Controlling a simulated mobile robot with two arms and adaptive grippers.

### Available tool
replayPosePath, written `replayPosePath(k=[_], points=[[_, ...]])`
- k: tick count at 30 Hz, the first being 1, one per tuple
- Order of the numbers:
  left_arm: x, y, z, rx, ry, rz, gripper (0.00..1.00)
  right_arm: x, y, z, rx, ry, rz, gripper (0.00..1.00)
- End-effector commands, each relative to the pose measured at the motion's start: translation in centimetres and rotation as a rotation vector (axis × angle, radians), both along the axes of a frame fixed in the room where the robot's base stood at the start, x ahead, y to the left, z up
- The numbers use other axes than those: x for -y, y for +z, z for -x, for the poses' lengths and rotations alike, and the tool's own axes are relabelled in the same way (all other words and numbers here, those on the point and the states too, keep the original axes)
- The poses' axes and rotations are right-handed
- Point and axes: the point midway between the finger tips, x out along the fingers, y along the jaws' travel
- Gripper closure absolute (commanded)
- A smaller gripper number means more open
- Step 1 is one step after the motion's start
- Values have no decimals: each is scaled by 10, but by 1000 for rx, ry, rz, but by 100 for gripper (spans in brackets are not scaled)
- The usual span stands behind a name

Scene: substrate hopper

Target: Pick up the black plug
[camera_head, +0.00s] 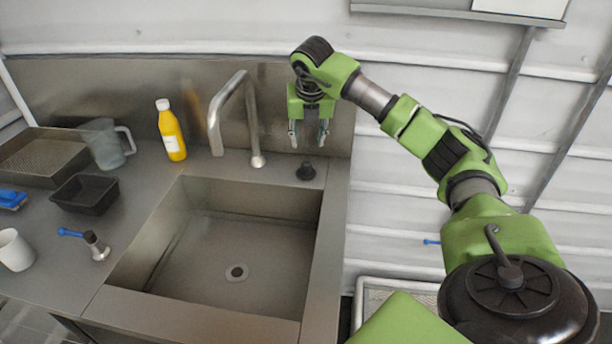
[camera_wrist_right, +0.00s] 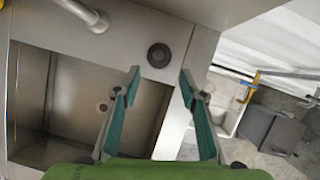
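The black plug (camera_head: 306,171) stands on the steel counter at the back right corner of the sink. In the right wrist view the plug (camera_wrist_right: 159,55) is a dark round disc beyond the fingertips, roughly between them. My right gripper (camera_head: 308,134) points down above and behind the plug in the head view. In the wrist view the right gripper (camera_wrist_right: 160,75) has its two teal-lined fingers spread apart with nothing between them. It is apart from the plug. My left gripper is not in view.
The sink (camera_head: 236,272) is empty, with a tall faucet (camera_head: 215,125) behind it. A steel backsplash and wall are behind.

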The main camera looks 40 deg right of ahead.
Motion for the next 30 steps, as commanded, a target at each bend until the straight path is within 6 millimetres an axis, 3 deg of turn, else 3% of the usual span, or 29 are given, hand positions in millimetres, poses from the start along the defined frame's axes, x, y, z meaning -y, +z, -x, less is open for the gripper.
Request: replayPosePath(k=[9,17,24,30], points=[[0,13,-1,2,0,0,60,13,-54,-17,-5,-1,-2,62],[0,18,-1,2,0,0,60,18,-72,-22,-4,0,1,62],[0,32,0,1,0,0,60,23,-106,-30,-4,0,-2,62],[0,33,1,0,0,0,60,26,-117,-33,-2,0,1,62]])
